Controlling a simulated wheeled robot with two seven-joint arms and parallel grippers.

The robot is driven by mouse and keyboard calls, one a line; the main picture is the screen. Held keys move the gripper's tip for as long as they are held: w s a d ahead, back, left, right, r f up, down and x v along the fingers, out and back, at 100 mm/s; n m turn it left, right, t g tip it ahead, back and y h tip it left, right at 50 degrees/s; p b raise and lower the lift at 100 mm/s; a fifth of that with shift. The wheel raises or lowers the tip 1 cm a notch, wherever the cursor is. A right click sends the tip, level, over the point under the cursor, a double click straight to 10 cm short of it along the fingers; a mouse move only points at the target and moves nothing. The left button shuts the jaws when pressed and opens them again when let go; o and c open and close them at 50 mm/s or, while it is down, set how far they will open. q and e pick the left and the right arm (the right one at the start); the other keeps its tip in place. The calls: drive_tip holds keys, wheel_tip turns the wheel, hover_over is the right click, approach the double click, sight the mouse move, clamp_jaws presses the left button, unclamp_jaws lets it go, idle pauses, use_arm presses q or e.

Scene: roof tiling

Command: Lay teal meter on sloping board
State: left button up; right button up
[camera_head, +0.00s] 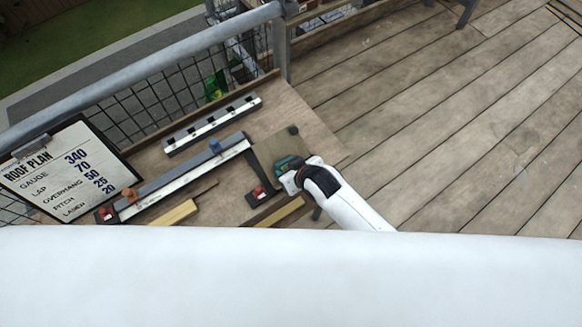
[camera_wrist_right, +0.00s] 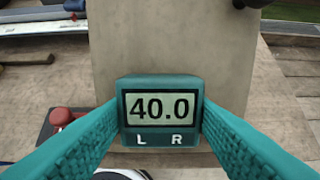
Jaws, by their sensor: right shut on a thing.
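The teal meter (camera_wrist_right: 160,137) fills the middle of the right wrist view. Its screen reads 40.0, with L and R below it. My right gripper (camera_wrist_right: 160,112) is shut on it, one teal finger at each side. In the head view the meter (camera_head: 284,163) shows as a small teal patch at the tip of my right gripper (camera_head: 290,168), over the right part of the beige sloping board (camera_head: 266,152). The board (camera_wrist_right: 180,45) also lies behind the meter in the wrist view. I cannot tell whether the meter touches the board. My left gripper is not in view.
A long rail (camera_head: 185,177) with a blue and an orange knob lies left of the board. A black-and-white strip (camera_head: 212,123) lies behind it. A ROOF PLAN clipboard (camera_head: 65,172) stands far left. A red knob (camera_wrist_right: 61,117) sits near the board's lower left. Decking is open at right.

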drive_tip(key=shift+s+d+f, duration=0.2)
drive_tip(key=shift+s+f, duration=0.05)
idle(0.3)
drive_tip(key=o, duration=1)
drive_tip(key=p+v, duration=0.7)
drive_tip(key=shift+p, duration=0.3)
